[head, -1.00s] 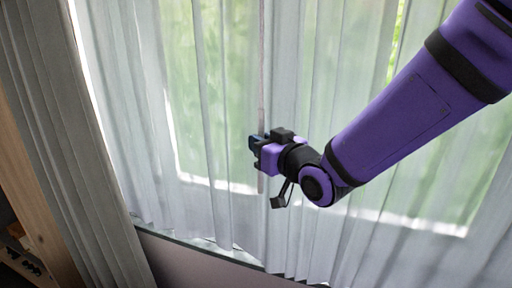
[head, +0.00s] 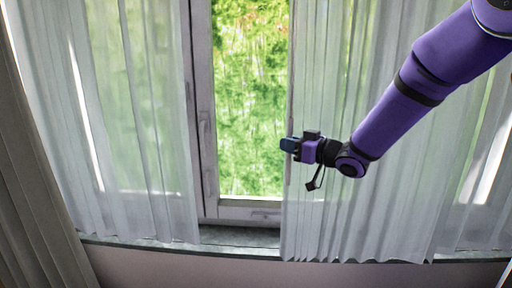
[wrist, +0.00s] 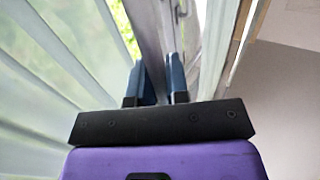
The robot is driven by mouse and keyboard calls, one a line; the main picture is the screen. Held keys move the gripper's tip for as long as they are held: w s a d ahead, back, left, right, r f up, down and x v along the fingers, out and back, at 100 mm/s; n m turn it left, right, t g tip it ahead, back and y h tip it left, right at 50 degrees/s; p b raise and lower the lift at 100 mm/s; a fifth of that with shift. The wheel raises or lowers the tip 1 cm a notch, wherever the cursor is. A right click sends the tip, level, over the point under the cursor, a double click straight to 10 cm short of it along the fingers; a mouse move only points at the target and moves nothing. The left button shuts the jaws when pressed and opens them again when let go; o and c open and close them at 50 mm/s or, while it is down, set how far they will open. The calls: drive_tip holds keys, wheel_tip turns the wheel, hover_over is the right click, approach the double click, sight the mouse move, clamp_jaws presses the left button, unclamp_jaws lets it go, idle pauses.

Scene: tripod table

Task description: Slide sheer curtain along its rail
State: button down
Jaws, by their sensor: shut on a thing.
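The right panel of the sheer curtain (head: 335,205) hangs in pale, upright folds in front of the window. My gripper (head: 287,145) is at this panel's left edge, about halfway up in the head view, and is shut on that edge. In the wrist view my two blue fingers (wrist: 160,82) point toward the window frame; the cloth between them is hard to make out. The left sheer panel (head: 140,130) hangs apart, with a wide gap between the two. The rail is out of view.
Bare window glass (head: 250,100) with greenery outside shows in the gap, framed in grey-white (head: 203,120). A sill (head: 238,237) runs below the curtains. A thicker grey drape (head: 35,210) hangs at the far left.

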drive_tip(key=s+d, duration=0.2)
drive_tip(key=d, duration=3.3)
drive_tip(key=shift+s+d, duration=0.3)
drive_tip(key=shift+s, duration=0.1)
drive_tip(key=c, duration=1.1)
unclamp_jaws()
drive_tip(key=v, duration=1)
drive_tip(key=shift+s+d, duration=0.3)
